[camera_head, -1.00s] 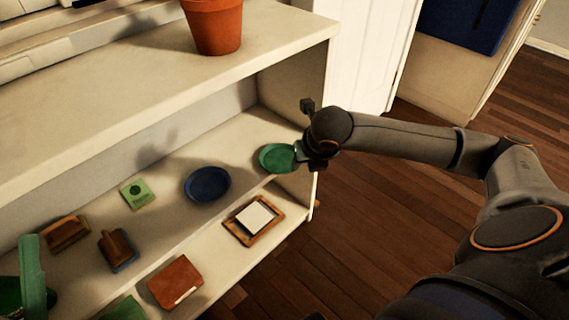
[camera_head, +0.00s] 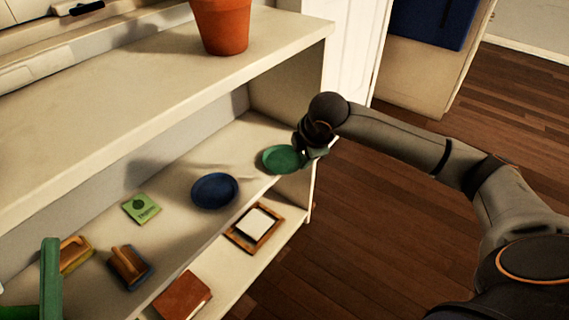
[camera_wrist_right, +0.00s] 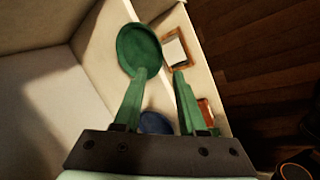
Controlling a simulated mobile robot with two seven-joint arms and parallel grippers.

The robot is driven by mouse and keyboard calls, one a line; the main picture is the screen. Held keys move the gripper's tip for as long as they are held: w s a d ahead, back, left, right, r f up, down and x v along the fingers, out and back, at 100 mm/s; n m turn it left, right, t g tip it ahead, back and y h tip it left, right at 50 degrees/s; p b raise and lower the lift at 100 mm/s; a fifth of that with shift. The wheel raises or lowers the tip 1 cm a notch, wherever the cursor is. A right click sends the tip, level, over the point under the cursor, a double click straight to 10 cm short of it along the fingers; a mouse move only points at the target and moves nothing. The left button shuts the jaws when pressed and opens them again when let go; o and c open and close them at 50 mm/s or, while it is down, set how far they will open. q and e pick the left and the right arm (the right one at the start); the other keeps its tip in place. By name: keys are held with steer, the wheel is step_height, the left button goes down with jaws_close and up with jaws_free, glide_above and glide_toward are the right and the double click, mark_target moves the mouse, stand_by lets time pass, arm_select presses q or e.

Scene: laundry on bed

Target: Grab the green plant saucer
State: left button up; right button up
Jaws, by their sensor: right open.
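The green plant saucer (camera_head: 283,159) lies at the right end of the middle shelf, near its front edge. My right gripper (camera_head: 313,153) is at the saucer's right side, its fingers partly hidden by the wrist. In the right wrist view, the saucer (camera_wrist_right: 138,48) is just beyond the left fingertip of my open right gripper (camera_wrist_right: 160,73). The space between the fingers is empty there; I cannot tell whether that fingertip touches the rim. A green finger of my left gripper (camera_head: 50,280) shows at the lower left, mostly cut off.
A blue saucer (camera_head: 214,190) lies left of the green one. A framed white card (camera_head: 257,226) and a brown box (camera_head: 183,295) are on the lower shelf. Brushes (camera_head: 130,266) and a green packet (camera_head: 141,208) lie further left. A terracotta pot (camera_head: 223,25) stands on the top board.

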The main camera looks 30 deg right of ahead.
steer(key=b, duration=0.1)
glide_toward(294, 170)
steer(key=x, duration=0.3)
steer(key=b+x, duration=0.3)
steer(key=x, duration=0.1)
steer(key=shift+d+f, duration=0.1)
steer(key=shift+f, duration=0.1)
steer(key=shift+w+f, duration=0.25)
steer(key=shift+f, duration=0.1)
jaws_close()
steer(key=shift+r, duration=0.1)
stand_by(0.7)
